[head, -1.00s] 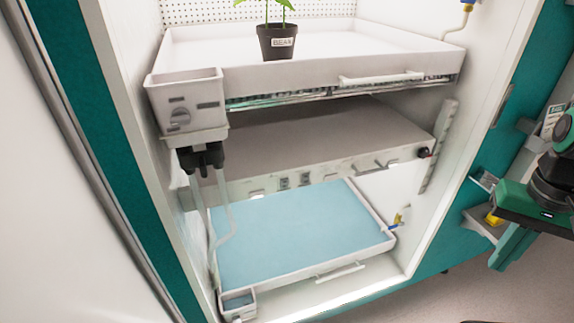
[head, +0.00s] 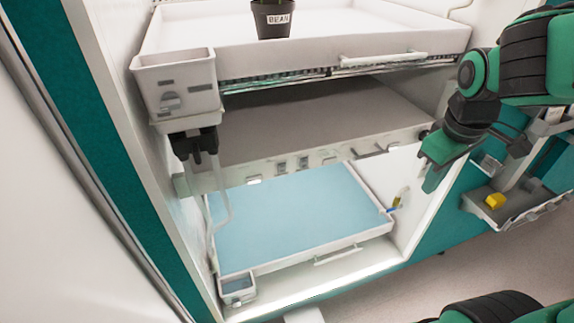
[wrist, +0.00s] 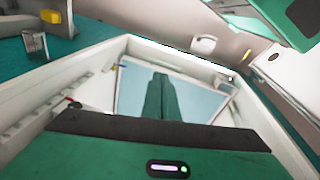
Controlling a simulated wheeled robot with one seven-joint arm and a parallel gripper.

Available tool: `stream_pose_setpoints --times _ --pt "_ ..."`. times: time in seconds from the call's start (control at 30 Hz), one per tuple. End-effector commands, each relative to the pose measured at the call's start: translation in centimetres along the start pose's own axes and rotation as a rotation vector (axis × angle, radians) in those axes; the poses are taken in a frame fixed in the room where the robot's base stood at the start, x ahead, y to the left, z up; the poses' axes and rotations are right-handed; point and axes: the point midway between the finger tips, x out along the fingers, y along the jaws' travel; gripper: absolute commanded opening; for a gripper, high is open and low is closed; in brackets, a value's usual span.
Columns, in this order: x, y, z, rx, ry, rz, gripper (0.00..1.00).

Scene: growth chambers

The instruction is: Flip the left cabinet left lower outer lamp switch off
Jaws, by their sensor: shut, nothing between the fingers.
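The lamp shelf (head: 330,125) hangs in the middle of the open cabinet, with a pale front strip. Two small switches (head: 281,168) (head: 303,162) sit side by side near the middle of that strip, and a small light fitting (head: 254,180) is further left. I cannot tell which one is the left lower outer lamp switch or how each is set. My gripper (head: 430,186) is at the right front edge of the cabinet opening, to the right of the strip and apart from the switches. In the wrist view its shut, empty fingers (wrist: 159,78) point toward the blue lower tray.
The upper tray (head: 200,45) bears a potted bean plant (head: 271,20). The blue-floored lower tray (head: 290,225) lies below. A side shelf with a yellow block (head: 495,200) is near my arm.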

Motion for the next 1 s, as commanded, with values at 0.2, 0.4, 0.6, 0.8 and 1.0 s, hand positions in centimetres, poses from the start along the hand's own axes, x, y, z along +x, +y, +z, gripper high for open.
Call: stream_pose_setpoints --times 0.2,0.4,0.6,0.8,1.0 --pt "-0.6 -9.4 -11.9 -0.762 0.158 0.068 0.00" --pt "-1.4 -17.9 -17.2 -1.216 0.273 0.121 0.00" --pt "-1.9 -21.2 -18.7 -1.374 0.318 0.144 0.00" --pt "-1.9 -21.2 -18.7 -1.378 0.319 0.145 0.00" --pt "-1.6 -21.1 -18.7 -1.375 0.317 0.145 0.00"
